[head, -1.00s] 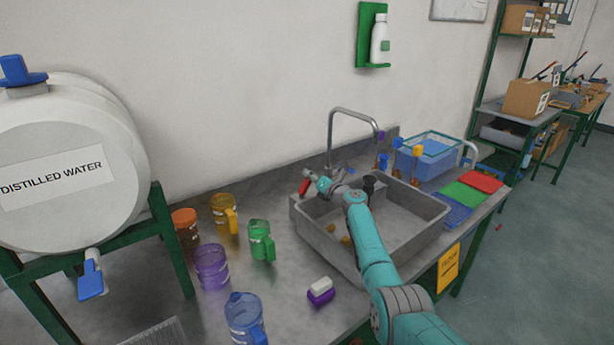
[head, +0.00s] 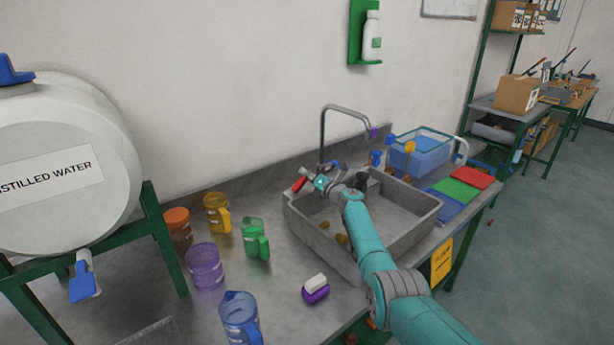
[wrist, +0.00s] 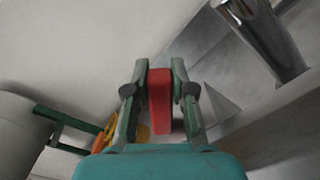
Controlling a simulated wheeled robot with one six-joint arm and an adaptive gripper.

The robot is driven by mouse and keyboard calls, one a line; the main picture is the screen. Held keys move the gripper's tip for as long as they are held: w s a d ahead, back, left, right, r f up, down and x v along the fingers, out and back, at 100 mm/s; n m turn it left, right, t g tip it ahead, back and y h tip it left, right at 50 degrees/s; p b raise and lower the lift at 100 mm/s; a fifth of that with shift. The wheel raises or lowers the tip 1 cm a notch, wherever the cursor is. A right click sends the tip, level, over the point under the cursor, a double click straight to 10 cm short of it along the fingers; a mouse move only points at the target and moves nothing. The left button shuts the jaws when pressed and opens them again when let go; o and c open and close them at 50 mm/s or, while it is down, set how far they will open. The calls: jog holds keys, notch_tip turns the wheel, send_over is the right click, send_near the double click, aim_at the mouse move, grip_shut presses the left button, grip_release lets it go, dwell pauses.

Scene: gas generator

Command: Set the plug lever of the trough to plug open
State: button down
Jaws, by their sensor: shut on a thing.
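The trough is a grey rectangular sink (head: 432,212) set in the bench, with brown bits inside. A red lever (head: 299,184) stands at its back left corner. In the wrist view the red lever (wrist: 160,100) is between the two fingers of my gripper (wrist: 160,78). The fingers are shut on its sides. In the head view my gripper (head: 306,178) is at the lever, with my teal arm reaching across the sink. My arm hides part of the sink's inside, and the plug cannot be made out.
A metal tap (head: 322,130) arches behind the sink. Coloured jugs, such as the green jug (head: 252,237), and a purple-and-white block (head: 315,290) stand to the left. A blue water tub (head: 421,155) and coloured mats stand to the right. The wall is close behind.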

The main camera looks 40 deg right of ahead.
jog(key=c, duration=1)
grip_release()
jog(key=shift+f, duration=0.1)
jog(key=shift+o, duration=0.2)
notch_tip(320, 180, up, 10)
